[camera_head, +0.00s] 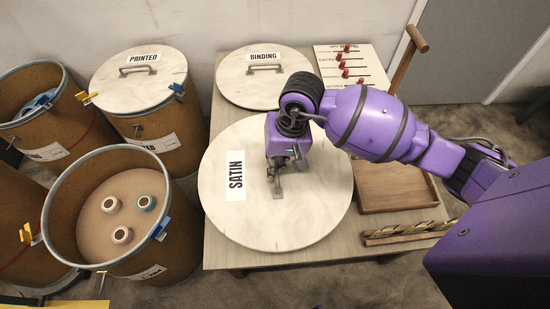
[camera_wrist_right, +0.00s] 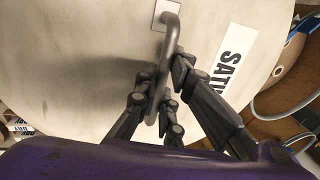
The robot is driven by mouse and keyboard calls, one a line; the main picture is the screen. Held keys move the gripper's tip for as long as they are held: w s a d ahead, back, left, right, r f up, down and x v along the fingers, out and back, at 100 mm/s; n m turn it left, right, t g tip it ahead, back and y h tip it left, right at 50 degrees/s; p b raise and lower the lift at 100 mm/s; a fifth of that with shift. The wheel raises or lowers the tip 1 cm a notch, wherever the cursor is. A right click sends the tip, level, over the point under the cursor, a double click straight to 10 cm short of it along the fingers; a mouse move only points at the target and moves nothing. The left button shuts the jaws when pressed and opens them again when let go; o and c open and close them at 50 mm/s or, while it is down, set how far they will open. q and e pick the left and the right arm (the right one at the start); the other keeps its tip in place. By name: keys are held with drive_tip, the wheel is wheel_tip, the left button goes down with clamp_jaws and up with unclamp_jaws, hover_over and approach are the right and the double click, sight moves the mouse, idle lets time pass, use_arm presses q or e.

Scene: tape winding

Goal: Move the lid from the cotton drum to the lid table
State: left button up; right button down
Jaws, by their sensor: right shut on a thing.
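A round pale lid marked SATIN (camera_head: 310,215) is over the near part of the wooden lid table (camera_head: 218,258). It also shows in the wrist view (camera_wrist_right: 70,60). My right gripper (camera_head: 277,178) is above it, shut on its grey bar handle (camera_wrist_right: 171,38), with fingers on both sides of the bar. I cannot tell whether the lid touches the table. The near drum (camera_head: 178,262) is open and holds three tape rolls; its label is too small to read surely. I see no label reading COTTON. My left gripper is not in view.
A BINDING lid (camera_head: 240,88) lies at the table's back left, beside a board with red pegs (camera_head: 350,75). A wooden tray (camera_head: 395,192) and a slotted rack (camera_head: 405,232) are at right. The PRINTED drum (camera_head: 150,128) is lidded. Another open drum (camera_head: 75,125) stands left.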

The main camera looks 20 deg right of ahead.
wheel_tip(320, 180, down, 7)
drive_tip(key=b, duration=0.3)
drive_tip(key=shift+b, duration=0.4)
wheel_tip(320, 180, down, 3)
drive_tip(key=shift+b, duration=1.2)
drive_tip(key=shift+f+b, duration=0.45)
drive_tip(key=shift+f, duration=0.35)
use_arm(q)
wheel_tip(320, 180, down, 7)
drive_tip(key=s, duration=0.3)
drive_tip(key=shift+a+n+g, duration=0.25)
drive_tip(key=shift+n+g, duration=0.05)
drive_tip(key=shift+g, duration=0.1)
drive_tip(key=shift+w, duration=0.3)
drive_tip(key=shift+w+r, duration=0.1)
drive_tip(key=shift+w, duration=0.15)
use_arm(e)
drive_tip(key=c, duration=1.8)
unclamp_jaws()
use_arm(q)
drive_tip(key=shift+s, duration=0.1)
use_arm(e)
drive_tip(key=shift+f, duration=0.1)
